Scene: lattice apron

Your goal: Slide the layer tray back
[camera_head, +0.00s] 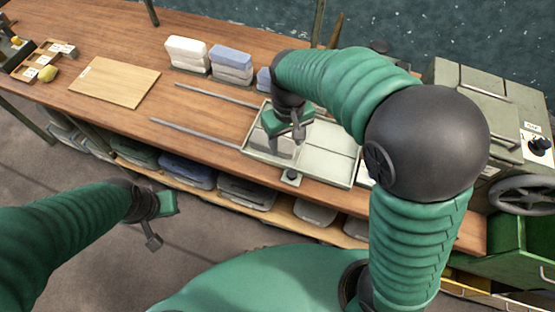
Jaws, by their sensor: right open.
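The layer tray (335,168) is a pale grey-green tray with a low rim and inner dividers, on the wooden table right of centre. Two parallel metal rails (195,134) run from its left side across the table. My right gripper (287,137) is open over the tray's left part, near its inner dividers. Whether it touches the tray is unclear, and my gripper and arm hide part of the tray. My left gripper (155,222) hangs in front of the table, away from the tray; its jaw opening is unclear.
Folded white and blue cloths (187,53) stand behind the rails. A grey-green machine (480,95) stands at right. The tabletop between board and rails is clear. A shelf below holds several bins.

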